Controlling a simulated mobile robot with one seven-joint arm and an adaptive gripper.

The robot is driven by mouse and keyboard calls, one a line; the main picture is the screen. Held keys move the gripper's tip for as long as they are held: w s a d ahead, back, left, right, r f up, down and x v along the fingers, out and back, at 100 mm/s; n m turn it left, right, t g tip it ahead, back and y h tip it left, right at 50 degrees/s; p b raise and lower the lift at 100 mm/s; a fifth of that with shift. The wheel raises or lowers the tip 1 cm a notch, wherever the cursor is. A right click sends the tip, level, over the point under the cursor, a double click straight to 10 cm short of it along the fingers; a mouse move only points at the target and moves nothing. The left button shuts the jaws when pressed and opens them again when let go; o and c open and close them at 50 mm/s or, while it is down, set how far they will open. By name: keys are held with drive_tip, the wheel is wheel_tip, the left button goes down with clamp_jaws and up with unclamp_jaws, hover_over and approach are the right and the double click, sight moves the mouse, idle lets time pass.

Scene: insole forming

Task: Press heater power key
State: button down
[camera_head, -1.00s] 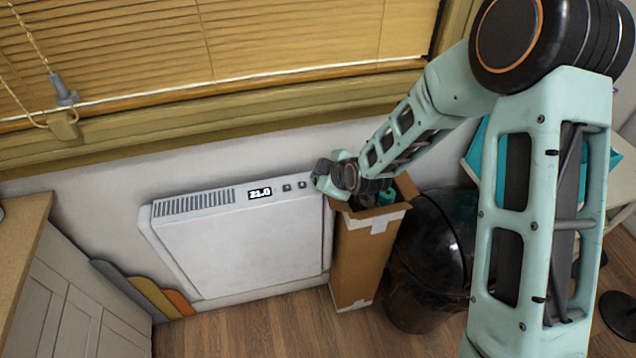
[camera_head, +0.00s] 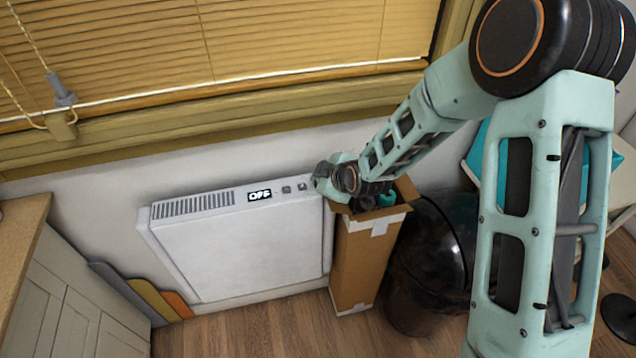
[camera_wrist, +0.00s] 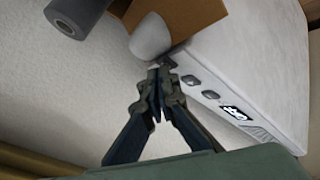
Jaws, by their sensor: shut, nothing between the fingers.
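The white heater (camera_head: 245,245) stands against the wall under the window. Its display (camera_head: 259,196) reads OFF. Two dark keys, a left key (camera_head: 286,189) and a right key (camera_head: 302,186), show on its top. In the wrist view the keys (camera_wrist: 190,80) and the display (camera_wrist: 236,113) lie in a row to the right of the fingers. My gripper (camera_head: 316,181) is at the right end of the heater's top, past the two visible keys. Its fingers (camera_wrist: 163,72) are shut and empty. Their tips are at the heater's edge; whether they touch a key there is hidden.
A tall cardboard box (camera_head: 362,262) with dark and teal items stands right of the heater, just below my wrist. A black bin (camera_head: 432,260) is beside it. A wooden-topped cabinet (camera_head: 20,225) is at the left, and blinds (camera_head: 230,45) hang above.

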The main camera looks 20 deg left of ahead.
drive_tip(key=shift+r, duration=0.5)
wheel_tip(320, 180, up, 6)
drive_tip(key=p, duration=0.3)
idle(0.3)
idle(0.4)
